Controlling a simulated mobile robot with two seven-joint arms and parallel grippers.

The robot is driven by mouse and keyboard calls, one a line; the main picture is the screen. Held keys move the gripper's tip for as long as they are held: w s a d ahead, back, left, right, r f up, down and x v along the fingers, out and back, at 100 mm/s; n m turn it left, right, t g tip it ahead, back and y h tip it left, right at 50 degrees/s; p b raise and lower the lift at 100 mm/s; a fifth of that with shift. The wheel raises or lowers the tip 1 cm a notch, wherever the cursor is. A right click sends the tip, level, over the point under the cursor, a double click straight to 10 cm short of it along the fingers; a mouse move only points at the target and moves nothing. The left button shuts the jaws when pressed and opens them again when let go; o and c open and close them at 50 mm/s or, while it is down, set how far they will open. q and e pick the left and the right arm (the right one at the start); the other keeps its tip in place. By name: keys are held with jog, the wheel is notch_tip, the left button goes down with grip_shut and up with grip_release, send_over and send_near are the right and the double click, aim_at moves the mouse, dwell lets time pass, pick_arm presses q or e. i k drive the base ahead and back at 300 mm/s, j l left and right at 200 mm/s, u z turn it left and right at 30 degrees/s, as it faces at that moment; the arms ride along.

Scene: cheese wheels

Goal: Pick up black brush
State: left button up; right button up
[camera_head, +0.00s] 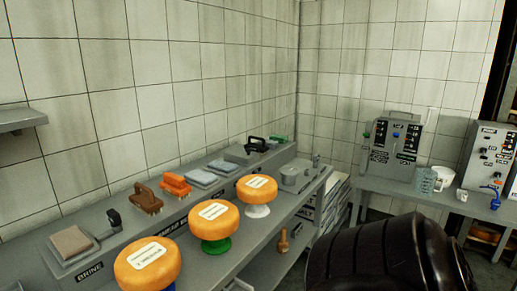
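A black brush (256,144) with a raised handle sits at the far end of the grey raised ledge (207,190) along the left wall. It is small in the head view, and its bristles are hard to make out. A green item (279,138), perhaps another brush, is just right of it. A brown brush (147,199) and an orange brush (175,185) stand nearer on the same ledge. Neither of my grippers is in view. A large dark rounded part at the bottom right looks like my own arm.
Three orange cheese wheels (148,264) stand on coloured supports on the lower counter. A side table (400,195) at right holds machines (393,147) and cups.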

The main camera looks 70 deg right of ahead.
aim_at(261, 150)
jog(key=z, duration=2.25)
jog(key=u, duration=2.45)
jog(key=z, duration=2.45)
